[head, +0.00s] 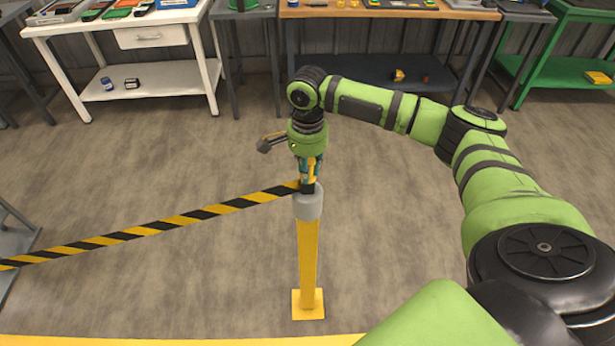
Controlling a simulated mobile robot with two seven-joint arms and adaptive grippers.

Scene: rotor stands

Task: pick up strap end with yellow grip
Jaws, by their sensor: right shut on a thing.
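A black-and-yellow striped strap (180,222) runs from the left edge up to the top of a yellow post (308,255). The post is upright on a square yellow foot and has a grey cap (308,206). My right gripper (311,180) points down just above the cap and is shut on the strap end with the yellow grip (312,172). The fingers hide most of the grip. I cannot tell whether the strap end touches the cap. My left gripper is not in view.
A white workbench (122,22) stands at the back left. A wood-topped bench (385,12) stands behind the post, and a green bench (560,50) at the back right. The floor around the post is clear. A yellow floor line (180,341) crosses the near edge.

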